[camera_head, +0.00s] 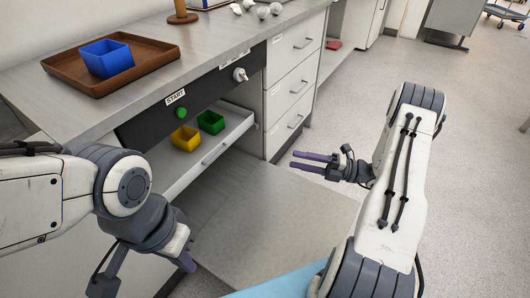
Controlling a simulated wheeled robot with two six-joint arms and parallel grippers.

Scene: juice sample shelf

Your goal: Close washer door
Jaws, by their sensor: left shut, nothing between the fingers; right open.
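The washer sits under the counter, with a dark front panel (150,118), a green START button (181,112) and a knob (240,75). Its door (265,215) appears to be the wide flat grey panel folded down flat in front of the opening. A white rack (232,139) is pulled out above the door, holding a yellow cup (185,138) and a green cup (210,122). My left gripper (187,263) is shut and empty at the door's near left side; contact cannot be told. My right gripper (295,159) is open and empty, over or beside the door's far right edge.
A brown tray (60,72) with a blue cup (107,58) stands on the counter. White drawers (293,80) are right of the washer. Small pale items (262,12) lie at the counter's back. A light blue surface (280,285) shows at the bottom. Open floor lies right.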

